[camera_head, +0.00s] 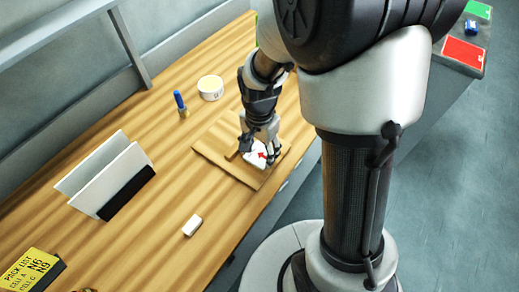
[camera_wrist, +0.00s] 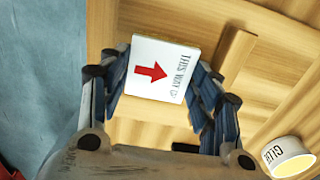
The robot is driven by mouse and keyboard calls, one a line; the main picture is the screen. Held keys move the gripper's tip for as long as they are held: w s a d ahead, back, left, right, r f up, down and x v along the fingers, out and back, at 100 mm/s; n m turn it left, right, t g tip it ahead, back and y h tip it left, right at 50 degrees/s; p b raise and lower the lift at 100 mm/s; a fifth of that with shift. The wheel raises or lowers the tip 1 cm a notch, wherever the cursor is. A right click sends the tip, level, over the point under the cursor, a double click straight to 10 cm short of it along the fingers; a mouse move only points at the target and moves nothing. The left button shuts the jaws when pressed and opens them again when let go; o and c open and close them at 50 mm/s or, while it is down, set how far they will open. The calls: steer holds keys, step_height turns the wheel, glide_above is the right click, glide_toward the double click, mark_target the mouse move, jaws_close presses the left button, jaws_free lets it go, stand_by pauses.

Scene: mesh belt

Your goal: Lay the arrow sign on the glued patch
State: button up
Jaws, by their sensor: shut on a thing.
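The arrow sign (camera_head: 257,157) is a small white square with a red arrow. In the wrist view the sign (camera_wrist: 178,56) also shows printed text along its right side. My gripper (camera_head: 259,151) is shut on it, with one finger at each side edge in the wrist view (camera_wrist: 160,82). The sign is over the wooden board (camera_head: 215,152); I cannot tell whether it touches it. The board also shows in the wrist view (camera_wrist: 160,18), with a raised wooden strip (camera_wrist: 234,55) right of the sign. I cannot make out a glued patch; the sign and fingers hide part of the board.
A round white tub (camera_head: 210,89), labelled glue in the wrist view (camera_wrist: 284,158), and a blue-handled tool (camera_head: 181,104) stand behind the board. A white folded stand (camera_head: 110,175), a white block (camera_head: 192,225) and a yellow pick list (camera_head: 28,270) are left. The bench front edge is close.

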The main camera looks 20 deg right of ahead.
mark_target(259, 154)
steer(key=shift+f, duration=0.15)
steer(key=o, duration=1)
steer(key=shift+c, duration=0.2)
step_height(259, 154, up, 11)
steer(key=p, duration=0.4)
steer(key=s+r+n+t, duration=0.4)
steer(key=s+r+n, duration=0.6)
steer(key=s+r, duration=0.4)
steer(key=shift+s+n+t, duration=0.3)
steer(key=shift+s+n, duration=0.1)
steer(key=shift+s, duration=0.1)
